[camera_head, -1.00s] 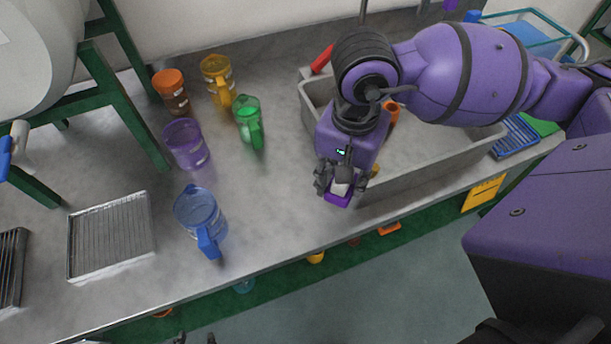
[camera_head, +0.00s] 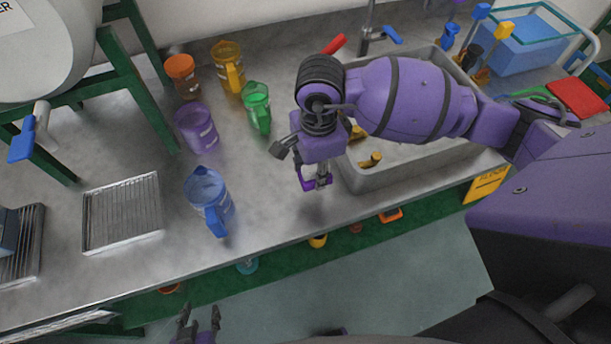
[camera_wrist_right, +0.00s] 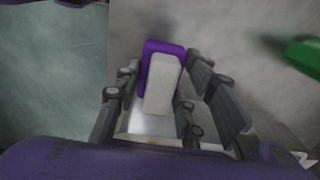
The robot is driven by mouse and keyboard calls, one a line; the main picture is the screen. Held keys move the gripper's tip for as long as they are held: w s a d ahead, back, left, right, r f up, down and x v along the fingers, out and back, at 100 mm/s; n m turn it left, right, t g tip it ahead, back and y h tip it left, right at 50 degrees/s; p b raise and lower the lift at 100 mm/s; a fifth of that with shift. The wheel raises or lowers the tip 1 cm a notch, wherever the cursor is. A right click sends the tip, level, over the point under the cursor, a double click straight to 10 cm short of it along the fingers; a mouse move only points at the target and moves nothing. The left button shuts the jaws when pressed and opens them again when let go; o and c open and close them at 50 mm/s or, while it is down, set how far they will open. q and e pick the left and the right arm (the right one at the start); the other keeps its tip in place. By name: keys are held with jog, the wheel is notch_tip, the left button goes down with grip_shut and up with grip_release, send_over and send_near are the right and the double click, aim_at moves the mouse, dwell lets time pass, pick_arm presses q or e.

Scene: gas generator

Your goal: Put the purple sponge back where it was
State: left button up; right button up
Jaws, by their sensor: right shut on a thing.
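The purple sponge (camera_head: 307,184), purple on one side and white on the other, is held in my right gripper (camera_head: 316,180), just left of the sink's front left corner. In the right wrist view the sponge (camera_wrist_right: 160,80) stands between the two fingers of my right gripper (camera_wrist_right: 155,95), which are shut on it. Counter surface shows beyond it, and I cannot tell its exact height above the counter. My left gripper (camera_head: 198,326) is at the bottom edge of the head view, in front of the counter. Its fingers are apart with nothing between them.
The grey sink (camera_head: 405,172) lies right of my right gripper. The counter between jugs and sink is clear.

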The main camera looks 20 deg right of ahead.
aim_at(305, 171)
jog(key=w+f, duration=0.1)
jog(key=a+f, duration=0.1)
jog(key=w+f, duration=0.1)
jog(key=f, duration=0.1)
jog(key=shift+w+a, duration=0.25)
jog(key=shift+w, duration=0.1)
jog(key=shift+f, duration=1.7)
jog(key=o, duration=1.1)
